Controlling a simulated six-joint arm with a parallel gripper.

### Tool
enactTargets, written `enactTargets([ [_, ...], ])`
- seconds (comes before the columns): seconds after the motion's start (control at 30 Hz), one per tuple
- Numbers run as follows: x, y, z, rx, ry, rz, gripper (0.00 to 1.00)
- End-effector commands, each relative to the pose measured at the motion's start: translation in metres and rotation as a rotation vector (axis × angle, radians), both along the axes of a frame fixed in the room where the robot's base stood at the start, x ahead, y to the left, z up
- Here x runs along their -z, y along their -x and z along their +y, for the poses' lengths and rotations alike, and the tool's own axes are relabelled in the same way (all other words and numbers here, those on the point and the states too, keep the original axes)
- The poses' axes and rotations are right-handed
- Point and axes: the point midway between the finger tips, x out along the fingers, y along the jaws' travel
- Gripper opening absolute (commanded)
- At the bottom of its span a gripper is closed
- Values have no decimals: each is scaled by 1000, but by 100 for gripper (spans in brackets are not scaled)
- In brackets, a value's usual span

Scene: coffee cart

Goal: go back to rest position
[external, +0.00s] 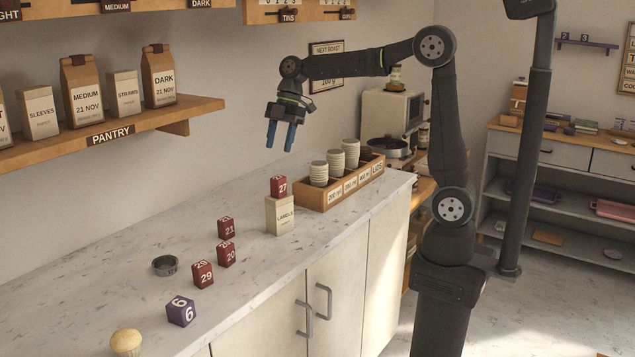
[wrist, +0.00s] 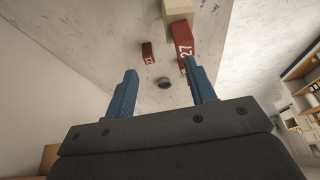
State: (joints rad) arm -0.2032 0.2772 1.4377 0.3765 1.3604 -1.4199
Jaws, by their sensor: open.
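My gripper (external: 281,134) is open and empty, with its blue fingers pointing down above the back of the counter. In the wrist view the two fingers of my gripper (wrist: 162,88) stand apart with nothing between them. My arm reaches left from its base at the counter's right end. A red block marked 27 (external: 278,186) sits on top of the LABELS box (external: 280,216), below my gripper and apart from it. The same red block 27 (wrist: 183,45) shows near the right finger in the wrist view.
Red blocks 21 (external: 226,228), 20 (external: 226,254) and 29 (external: 203,274), a purple block 6 (external: 181,311), a dark ring (external: 165,266) and a muffin (external: 126,342) stand on the counter. A wooden lid tray (external: 313,196) is at the back. The pantry shelf (external: 150,124) projects at left.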

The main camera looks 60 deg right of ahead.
Motion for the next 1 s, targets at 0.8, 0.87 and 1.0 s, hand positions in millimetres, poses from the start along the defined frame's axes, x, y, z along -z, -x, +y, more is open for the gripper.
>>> enactTargets([
  [0.8, 26, -67, 148, 33, 15, -1, 51],
  [0.87, 29, -69, 160, 34, 15, -1, 51],
  [1.0, 36, -74, 187, 41, 15, -3, 51],
])
